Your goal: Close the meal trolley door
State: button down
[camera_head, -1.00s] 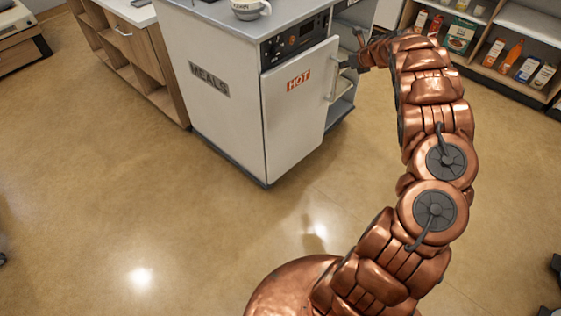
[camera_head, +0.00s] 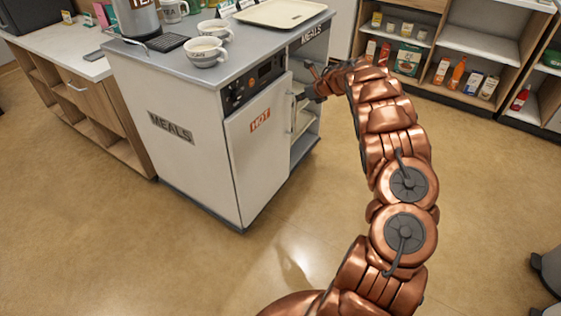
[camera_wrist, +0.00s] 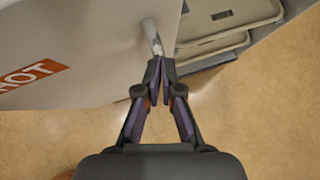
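The meal trolley (camera_head: 170,165) stands left of centre in the head view. Its white door (camera_head: 258,160), marked HOT, sits under the control panel and looks nearly flush with the front. I cannot tell whether it is fully shut. The upright door handle (camera_head: 292,118) is at the door's right edge; it also shows in the wrist view (camera_wrist: 152,38). My gripper (camera_head: 309,76) is beside the trolley front, near the handle. In the wrist view its fingertips (camera_wrist: 161,63) are together just below the handle's near end. I see nothing clearly held between them; contact with the handle is unclear.
Open shelves with trays (camera_wrist: 225,38) lie right of the door. Cups (camera_head: 205,51) and a cream tray (camera_head: 280,13) stand on the trolley top. A wooden counter (camera_head: 105,110) is at left, stocked shelving (camera_head: 455,100) at back right. Floor in front is clear.

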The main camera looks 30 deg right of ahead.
jog(key=s+f+b+v, duration=0.2)
jog(key=b+v, duration=0.2)
jog(key=v, duration=0.8)
jog(key=shift+s+d, duration=0.15)
jog(key=shift+s, duration=0.05)
